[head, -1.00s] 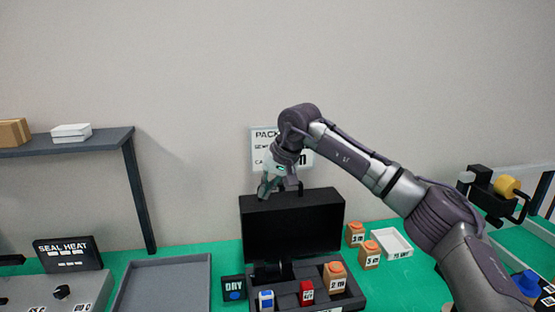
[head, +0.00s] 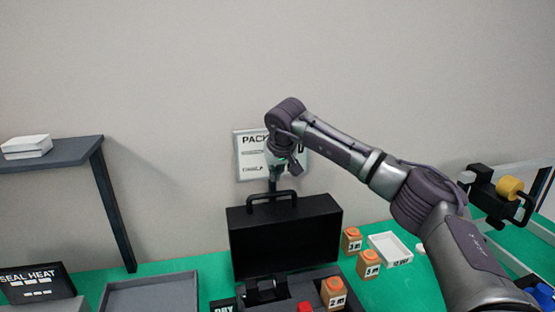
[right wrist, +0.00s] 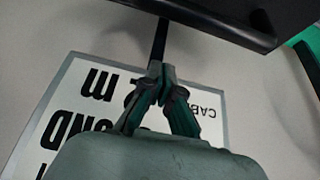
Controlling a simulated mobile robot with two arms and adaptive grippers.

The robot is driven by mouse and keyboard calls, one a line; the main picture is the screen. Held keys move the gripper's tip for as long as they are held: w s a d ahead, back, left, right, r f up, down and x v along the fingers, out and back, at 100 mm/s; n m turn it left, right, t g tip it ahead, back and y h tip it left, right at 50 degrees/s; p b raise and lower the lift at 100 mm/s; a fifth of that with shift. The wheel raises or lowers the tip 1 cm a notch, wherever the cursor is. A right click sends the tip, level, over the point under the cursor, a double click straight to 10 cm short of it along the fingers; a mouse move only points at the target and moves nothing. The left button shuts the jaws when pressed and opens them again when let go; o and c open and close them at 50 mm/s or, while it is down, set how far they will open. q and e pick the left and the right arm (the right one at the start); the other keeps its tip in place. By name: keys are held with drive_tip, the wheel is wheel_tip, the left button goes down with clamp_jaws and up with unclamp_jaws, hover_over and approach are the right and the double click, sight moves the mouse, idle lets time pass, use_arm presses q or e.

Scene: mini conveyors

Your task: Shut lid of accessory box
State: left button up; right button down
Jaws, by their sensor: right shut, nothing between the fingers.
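The accessory box is a black case whose lid (head: 285,240) stands open and upright in the head view. A black handle (head: 272,203) sticks up from the lid's top edge. My right gripper (head: 275,185) points down at the top of the lid, by the handle, on the wall side. In the right wrist view, its green-and-grey fingers (right wrist: 164,78) are shut with nothing between them. The handle (right wrist: 158,45) shows just past the fingertips, with the dark lid (right wrist: 245,15) beyond; contact cannot be told. My left gripper is out of view.
Orange-capped blocks (head: 352,240) and a white tray (head: 390,249) stand right of the box. Blocks, including an orange-capped one (head: 334,292), sit in the box's base. A grey tray (head: 150,295) lies to the left. A sign (head: 245,160) hangs on the wall behind.

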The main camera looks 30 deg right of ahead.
sight(279, 206)
drive_tip(key=shift+s+a+f+p, duration=0.15)
drive_tip(key=shift+s+f, duration=0.05)
drive_tip(key=shift+s, duration=0.4)
drive_tip(key=shift+s+a+f+p, duration=0.15)
drive_tip(key=shift+s, duration=0.45)
drive_tip(key=shift+s+a+f, duration=0.15)
drive_tip(key=shift+s, duration=0.5)
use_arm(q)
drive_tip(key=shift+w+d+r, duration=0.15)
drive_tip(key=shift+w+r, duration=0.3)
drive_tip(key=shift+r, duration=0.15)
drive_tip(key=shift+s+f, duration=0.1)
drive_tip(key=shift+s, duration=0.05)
